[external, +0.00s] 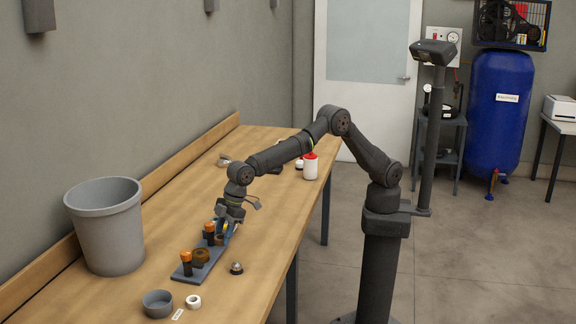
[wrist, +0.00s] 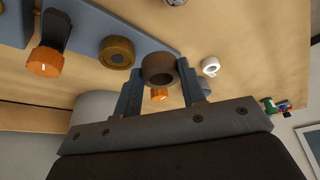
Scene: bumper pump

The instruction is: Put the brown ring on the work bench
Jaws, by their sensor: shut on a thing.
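In the wrist view, my gripper (wrist: 160,85) is shut on a dark brown ring (wrist: 158,62), held between the two fingertips. In the external view, my gripper (external: 226,221) is low over the far end of a blue-grey plate (external: 184,275) on the work bench (external: 130,294). There the held ring is hard to make out among the fingers and posts. I cannot tell whether it touches anything. A lighter, golden-brown ring (external: 201,257) sits on the plate; it also shows in the wrist view (wrist: 117,52).
Orange-capped posts (external: 187,263) stand on the plate. A grey bin (external: 105,228) is at the left. A grey round dish (external: 157,304), a white ring (external: 194,301) and a small bell-like piece (external: 236,268) lie nearby. A red-topped white bottle (external: 310,168) stands farther back. Bench right of the plate is mostly clear.

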